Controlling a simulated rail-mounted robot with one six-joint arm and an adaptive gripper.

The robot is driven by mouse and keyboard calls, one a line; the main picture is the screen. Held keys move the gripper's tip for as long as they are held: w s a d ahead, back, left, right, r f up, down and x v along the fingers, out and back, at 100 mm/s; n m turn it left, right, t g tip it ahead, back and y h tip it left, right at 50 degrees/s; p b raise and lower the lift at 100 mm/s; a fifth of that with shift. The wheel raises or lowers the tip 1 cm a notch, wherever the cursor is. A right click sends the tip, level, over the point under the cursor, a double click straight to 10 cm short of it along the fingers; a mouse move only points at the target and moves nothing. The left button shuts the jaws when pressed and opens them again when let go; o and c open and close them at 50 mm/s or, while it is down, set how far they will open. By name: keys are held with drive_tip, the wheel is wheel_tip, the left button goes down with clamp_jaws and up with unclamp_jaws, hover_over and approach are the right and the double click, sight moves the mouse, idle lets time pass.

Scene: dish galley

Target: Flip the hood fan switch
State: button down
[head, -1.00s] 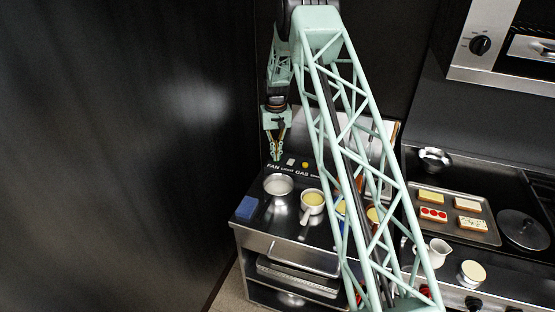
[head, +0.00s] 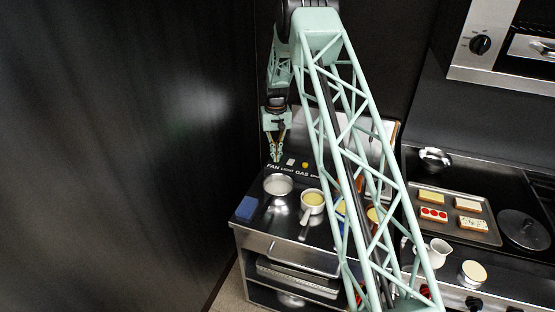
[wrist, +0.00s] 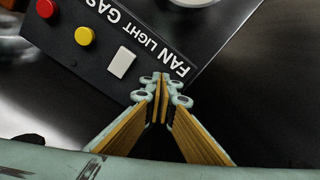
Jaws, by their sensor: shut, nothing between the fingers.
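The switch panel (wrist: 150,50) carries the words FAN, LIGHT and GAS, upside down in the wrist view. My gripper (wrist: 160,82) is shut and empty, its fingertips over the panel at the FAN label. The fan switch itself is hidden behind the fingertips. A white rocker (wrist: 121,62) sits beside them, by the LIGHT label. In the head view my gripper (head: 276,160) points down at the panel's left end, just above the FAN label (head: 273,168). I cannot tell whether the fingertips touch the switch.
A yellow button (wrist: 84,36) and a red button (wrist: 46,8) are farther along the panel. A metal bowl (head: 278,185), a white pan (head: 312,202) and a blue sponge (head: 246,208) stand on the counter in front. A dark wall (head: 130,150) is close on the left.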

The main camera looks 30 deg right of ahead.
drive_tip(key=shift+r+p, duration=0.8)
drive_tip(key=shift+r, duration=2.6)
